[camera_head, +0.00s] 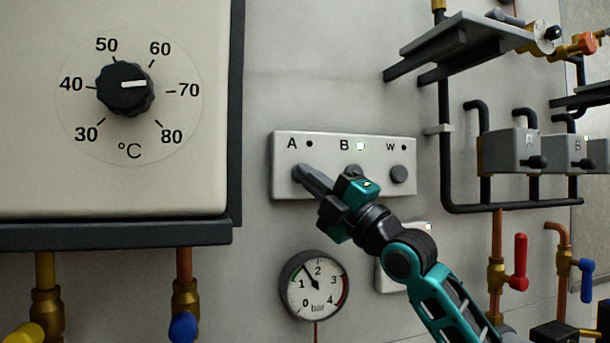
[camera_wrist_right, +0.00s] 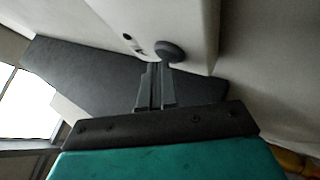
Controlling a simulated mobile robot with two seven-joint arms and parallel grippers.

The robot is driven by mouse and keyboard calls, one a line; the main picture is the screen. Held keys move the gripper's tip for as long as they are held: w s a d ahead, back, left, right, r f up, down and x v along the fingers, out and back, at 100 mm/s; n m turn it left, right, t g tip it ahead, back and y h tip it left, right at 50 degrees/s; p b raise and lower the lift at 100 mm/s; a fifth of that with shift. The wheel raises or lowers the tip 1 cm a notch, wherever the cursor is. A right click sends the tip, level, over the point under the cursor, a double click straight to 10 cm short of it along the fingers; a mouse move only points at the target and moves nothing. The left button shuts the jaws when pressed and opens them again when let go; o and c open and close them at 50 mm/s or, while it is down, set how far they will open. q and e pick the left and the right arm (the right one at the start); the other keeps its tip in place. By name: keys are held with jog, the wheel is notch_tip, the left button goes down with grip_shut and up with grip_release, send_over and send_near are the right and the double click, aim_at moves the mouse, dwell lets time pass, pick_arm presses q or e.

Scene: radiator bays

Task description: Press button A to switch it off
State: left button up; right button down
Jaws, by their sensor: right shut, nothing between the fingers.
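The switch panel (camera_head: 335,140) on the wall has labels A, B and W, each with a small lamp and a round dark button below. Lamp A (camera_head: 309,144) is dark. Lamp B (camera_head: 360,146) is lit white. Lamp W (camera_head: 404,147) is dark. My right gripper (camera_head: 306,174) is shut and empty, its tips at button A (camera_head: 298,173), which they partly cover. In the wrist view the closed fingers (camera_wrist_right: 154,68) reach the near edge of the round button (camera_wrist_right: 169,49); I cannot tell whether they touch. My left gripper is not in view.
Button B (camera_head: 354,172) is close behind my gripper and partly hidden; button W (camera_head: 398,174) is clear to the right. A thermostat dial (camera_head: 125,89) is at left, a pressure gauge (camera_head: 315,287) below the panel. Pipes and valves fill the right.

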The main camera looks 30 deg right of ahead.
jog(key=shift+s, duration=0.35)
jog(key=shift+s+a, duration=0.1)
jog(key=s+b, duration=0.1)
jog(key=s, duration=0.1)
jog(key=s+a+b, duration=0.1)
jog(key=s, duration=0.2)
jog(key=shift+s+a, duration=0.15)
jog(key=shift+s, duration=0.2)
dwell(0.5)
